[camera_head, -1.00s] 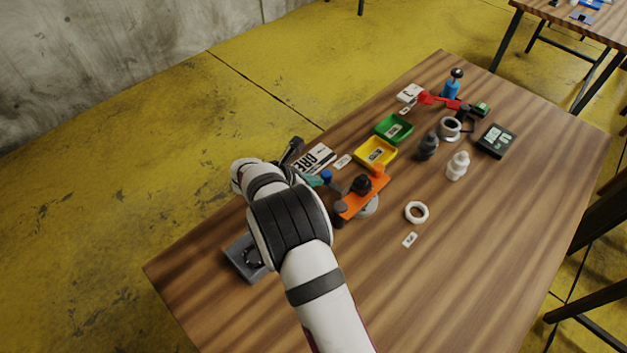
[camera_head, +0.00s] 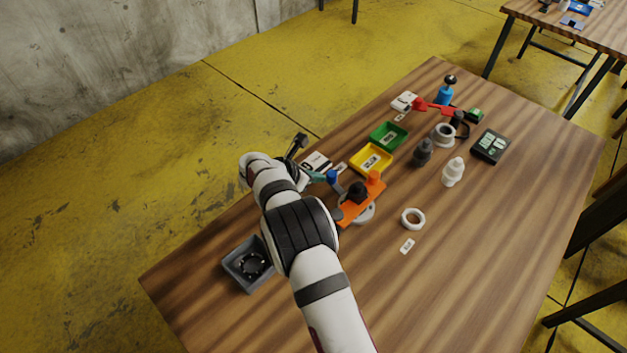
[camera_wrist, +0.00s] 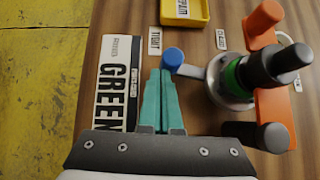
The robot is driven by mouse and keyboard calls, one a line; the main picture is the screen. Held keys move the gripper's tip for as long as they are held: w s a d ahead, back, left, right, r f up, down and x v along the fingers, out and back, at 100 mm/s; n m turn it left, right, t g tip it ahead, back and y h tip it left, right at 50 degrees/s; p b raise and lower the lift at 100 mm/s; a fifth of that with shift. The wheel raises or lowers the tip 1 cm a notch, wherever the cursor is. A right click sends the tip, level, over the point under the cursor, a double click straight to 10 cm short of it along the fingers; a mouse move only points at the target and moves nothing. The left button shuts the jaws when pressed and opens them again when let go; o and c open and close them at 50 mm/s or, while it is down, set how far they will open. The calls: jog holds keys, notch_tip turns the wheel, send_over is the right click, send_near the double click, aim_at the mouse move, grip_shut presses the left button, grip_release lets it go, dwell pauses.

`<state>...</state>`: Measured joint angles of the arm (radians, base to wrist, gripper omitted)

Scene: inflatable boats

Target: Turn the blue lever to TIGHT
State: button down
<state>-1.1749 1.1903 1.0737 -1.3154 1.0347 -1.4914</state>
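The blue lever is a grey arm with a round blue knob (camera_wrist: 173,57), reaching left from a round fixture (camera_wrist: 232,82) in the wrist view. The knob (camera_head: 332,177) also shows in the head view. It lies close to the right of and below the TIGHT label (camera_wrist: 155,40) in the wrist view. My gripper (camera_wrist: 160,74) has teal fingers side by side with only a thin gap and nothing seen between them. Its tips are at the knob's lower left, touching or nearly touching it. The head view shows the fingers (camera_head: 315,177) left of the knob.
An orange handle (camera_wrist: 270,95) with dark knobs crosses the fixture on the right. A yellow tray (camera_wrist: 185,12) and green tray (camera_head: 389,135) stand beyond. A grey box (camera_head: 240,270) sits near my arm.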

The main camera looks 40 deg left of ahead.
jog(key=shift+w, duration=1.25)
jog(key=shift+w+d, duration=0.1)
jog(key=shift+w, duration=1.1)
